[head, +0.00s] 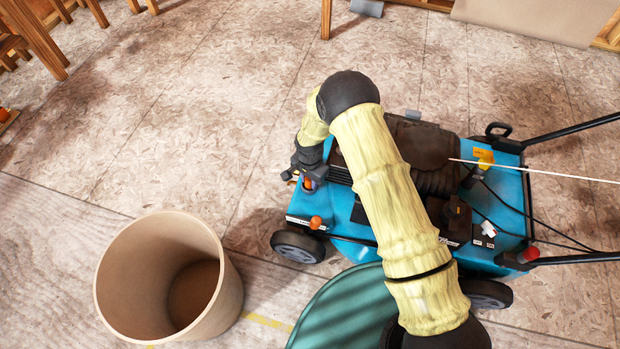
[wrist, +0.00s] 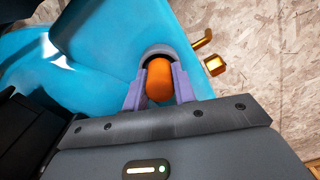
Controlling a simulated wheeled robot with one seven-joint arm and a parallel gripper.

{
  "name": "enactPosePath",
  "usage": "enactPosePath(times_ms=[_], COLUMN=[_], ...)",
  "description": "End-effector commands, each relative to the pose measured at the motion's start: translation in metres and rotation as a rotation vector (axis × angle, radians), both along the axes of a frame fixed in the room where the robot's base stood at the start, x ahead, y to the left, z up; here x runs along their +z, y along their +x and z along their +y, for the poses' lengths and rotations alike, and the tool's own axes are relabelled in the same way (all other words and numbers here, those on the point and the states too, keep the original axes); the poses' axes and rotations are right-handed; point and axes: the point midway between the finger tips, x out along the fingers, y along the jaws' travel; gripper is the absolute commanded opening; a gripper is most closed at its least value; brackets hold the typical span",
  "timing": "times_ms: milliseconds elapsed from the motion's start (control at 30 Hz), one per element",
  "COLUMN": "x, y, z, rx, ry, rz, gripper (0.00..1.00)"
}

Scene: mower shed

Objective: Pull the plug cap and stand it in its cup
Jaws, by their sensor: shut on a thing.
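The orange plug cap (wrist: 160,82) sits between the two purple-grey fingers of my gripper (wrist: 160,92) in the wrist view. The fingers are shut on its sides. A grey rounded collar (wrist: 159,49) curves around the cap's far end; I cannot tell whether the cap sits inside it or only in front of it. In the head view my gripper (head: 308,183) is at the left front end of the blue mower (head: 348,228), with a bit of orange showing at the fingers. I cannot make out a separate cup for certain.
Two brass-coloured fittings (wrist: 215,65) stick out beside the collar. An orange-knobbed lever (head: 316,222) is near my gripper. A large tan bin (head: 228,290) stands at the lower left and a green round thing (head: 335,300) at the front.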

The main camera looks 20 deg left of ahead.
Motion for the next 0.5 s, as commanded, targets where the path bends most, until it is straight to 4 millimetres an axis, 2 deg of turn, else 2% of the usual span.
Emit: enactPosePath(times_ms=[33,233,267,300,400,500], x=[-0.0104,-0.0109,-0.0110,-0.0111,-0.0113,-0.0116], y=[-0.0002,0.0004,0.0005,0.0006,0.0009,0.0008], z=[-0.0030,-0.0043,-0.0045,-0.0047,-0.0063,-0.0081], rx=[0.001,0.000,0.000,0.000,-0.001,-0.003], ry=[-0.002,-0.003,-0.003,-0.003,-0.007,-0.009], rz=[0.000,-0.001,-0.001,-0.001,-0.001,0.001], gripper=[0.00,0.00,0.28,0.36,0.52,0.52])
